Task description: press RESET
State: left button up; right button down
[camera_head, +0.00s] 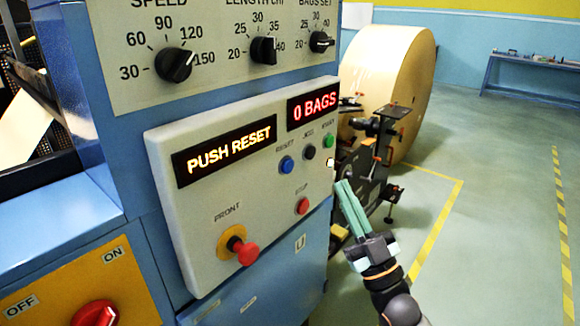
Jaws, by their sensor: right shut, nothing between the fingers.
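The RESET button (287,165) is a small blue button on the grey control panel (190,262), below its RESET label. The panel's left display (226,150) reads PUSH RESET in yellow, and the other display (313,107) reads 0 BAGS in red. My right gripper (345,184) is shut and empty, with pale green fingers pointing up toward the panel. In the picture its tips are to the right of the blue button and apart from it, beside the panel's right edge. My left gripper is not in view.
A black button (310,152) and a green button (328,141) sit right of RESET. A red stop button (302,206) is below, and a red mushroom button (246,253) lower left. A large paper roll (390,75) stands behind.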

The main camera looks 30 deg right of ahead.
aim_at(292, 160)
jog(key=w+a+b, duration=0.1)
jog(key=w+a, duration=0.2)
jog(key=w, duration=0.5)
jog(key=shift+a, duration=0.15)
dwell(0.9)
jog(key=shift+w, duration=0.1)
dwell(1.0)
jog(key=shift+w+a, duration=0.2)
jog(key=shift+w, duration=0.1)
jog(key=shift+w+a, duration=0.15)
jog(key=shift+w, duration=0.25)
dwell(0.6)
jog(key=shift+s, duration=0.1)
jog(key=shift+s+d, duration=0.35)
jog(key=shift+s, duration=0.35)
